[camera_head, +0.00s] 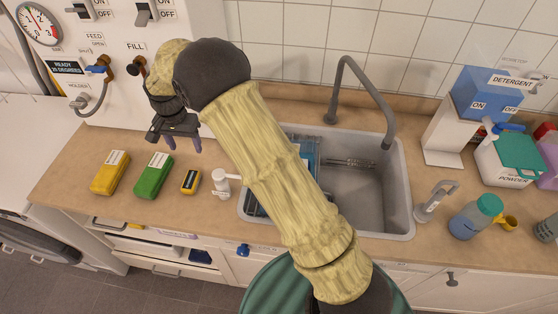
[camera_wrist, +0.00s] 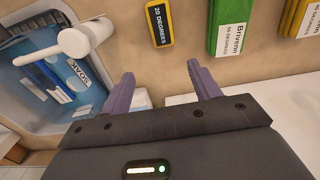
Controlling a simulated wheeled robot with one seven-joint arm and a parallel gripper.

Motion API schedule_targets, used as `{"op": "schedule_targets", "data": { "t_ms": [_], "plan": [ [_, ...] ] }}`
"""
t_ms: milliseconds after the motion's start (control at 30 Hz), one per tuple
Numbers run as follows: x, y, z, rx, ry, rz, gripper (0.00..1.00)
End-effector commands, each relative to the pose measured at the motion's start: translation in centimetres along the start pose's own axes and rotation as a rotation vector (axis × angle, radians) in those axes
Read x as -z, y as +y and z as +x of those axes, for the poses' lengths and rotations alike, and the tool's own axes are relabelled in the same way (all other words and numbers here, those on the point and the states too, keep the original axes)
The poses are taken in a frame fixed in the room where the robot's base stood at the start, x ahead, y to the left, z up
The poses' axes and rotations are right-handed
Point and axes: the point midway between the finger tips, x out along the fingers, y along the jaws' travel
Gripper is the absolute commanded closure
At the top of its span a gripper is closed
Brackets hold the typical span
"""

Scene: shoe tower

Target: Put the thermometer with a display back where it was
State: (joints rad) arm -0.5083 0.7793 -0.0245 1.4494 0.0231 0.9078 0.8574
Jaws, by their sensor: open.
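The thermometer (camera_head: 190,181) is a small yellow block with a dark display, lying on the counter just left of the sink. In the wrist view the thermometer (camera_wrist: 160,24) shows near the top, and its display reads "20 DEGREES". My gripper (camera_head: 183,143) is over the counter, behind and slightly left of the thermometer in the head view. In the wrist view my gripper (camera_wrist: 164,85) has its two purple fingers spread with nothing between them. The thermometer lies apart from the fingers.
A green packet (camera_head: 153,176) and a yellow packet (camera_head: 110,173) lie left of the thermometer. A white spout (camera_head: 221,183) stands right of it. The sink (camera_head: 400,190) holds a blue tub (camera_wrist: 45,85) labelled "SOAK". A panel (camera_head: 115,40) with switches rises behind the counter.

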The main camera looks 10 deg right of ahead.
Motion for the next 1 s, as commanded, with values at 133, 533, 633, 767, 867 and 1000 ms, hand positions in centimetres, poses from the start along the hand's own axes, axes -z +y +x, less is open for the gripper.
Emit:
{"op": "schedule_targets", "data": {
  "t_ms": [133, 533, 633, 767, 867, 1000],
  "plan": [
    [0.9, 4.4, -2.0, 0.02, 0.02, -0.033, 0.38],
    [-2.1, 22.3, -6.5, 0.062, 0.132, -0.225, 0.38],
    [-4.4, 26.4, -6.9, 0.06, 0.166, -0.274, 0.38],
    [-7.6, 30.7, -7.0, 0.05, 0.203, -0.333, 0.38],
    [-9.3, 32.5, -6.8, 0.043, 0.222, -0.365, 0.38],
    [-10.0, 33.2, -6.7, 0.039, 0.228, -0.381, 0.38]
  ]
}}
